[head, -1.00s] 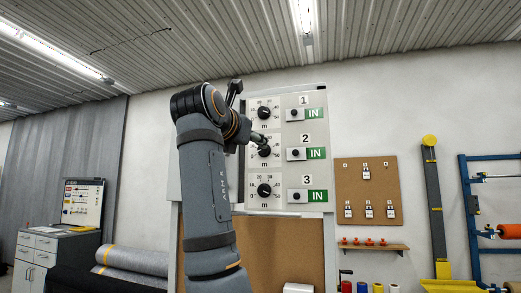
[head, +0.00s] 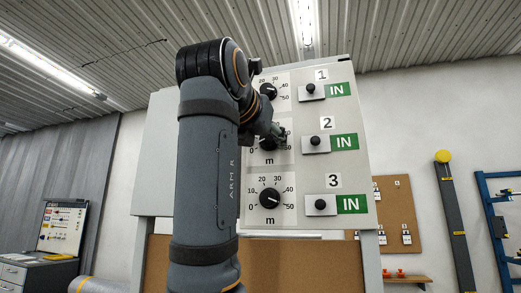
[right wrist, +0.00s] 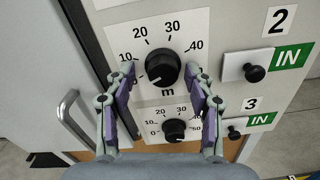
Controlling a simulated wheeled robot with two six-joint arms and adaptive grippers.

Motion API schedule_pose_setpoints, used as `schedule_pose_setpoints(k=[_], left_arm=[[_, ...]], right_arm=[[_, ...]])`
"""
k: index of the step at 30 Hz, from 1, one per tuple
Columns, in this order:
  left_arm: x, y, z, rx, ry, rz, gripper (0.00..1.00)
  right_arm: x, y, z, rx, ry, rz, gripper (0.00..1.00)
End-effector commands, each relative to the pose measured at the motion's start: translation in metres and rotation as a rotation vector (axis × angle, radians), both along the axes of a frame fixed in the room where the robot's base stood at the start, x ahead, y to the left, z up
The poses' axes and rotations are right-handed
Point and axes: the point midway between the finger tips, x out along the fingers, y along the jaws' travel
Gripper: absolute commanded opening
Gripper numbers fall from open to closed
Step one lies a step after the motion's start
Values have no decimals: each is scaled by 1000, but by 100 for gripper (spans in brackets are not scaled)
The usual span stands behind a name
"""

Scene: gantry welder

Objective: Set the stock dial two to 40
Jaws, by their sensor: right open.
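Stock dial two (right wrist: 163,69) is a round black knob on a white scale plate, in the middle row of the panel. In the right wrist view its white mark points to the lower left, toward the low end of the scale, below 10. My right gripper (right wrist: 162,76) is open, with one finger on each side of the knob; I cannot tell whether they touch it. In the head view my right gripper (head: 277,133) is at dial two (head: 268,143) and partly covers it. My left gripper is out of view.
Dial one (head: 268,91) is above and dial three (head: 269,198) below, its mark near 50. Black knobs with green IN labels (head: 344,142) stand to the right of the dials. A metal handle (right wrist: 70,115) sticks out left of the panel in the right wrist view.

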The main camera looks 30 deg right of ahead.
Motion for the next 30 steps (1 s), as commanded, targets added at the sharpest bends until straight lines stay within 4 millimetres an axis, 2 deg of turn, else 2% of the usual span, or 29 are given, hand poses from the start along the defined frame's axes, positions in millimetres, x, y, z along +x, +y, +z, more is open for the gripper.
schedule_pose_setpoints(k=[9,14,21,30], left_arm=[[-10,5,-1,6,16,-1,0],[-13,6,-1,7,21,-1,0],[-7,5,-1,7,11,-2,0],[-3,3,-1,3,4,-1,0]], right_arm=[[-3,0,1,0,-1,0,54],[-3,0,0,0,-1,0,32],[-2,0,0,1,-1,0,0],[-2,0,0,25,-30,0,0]])
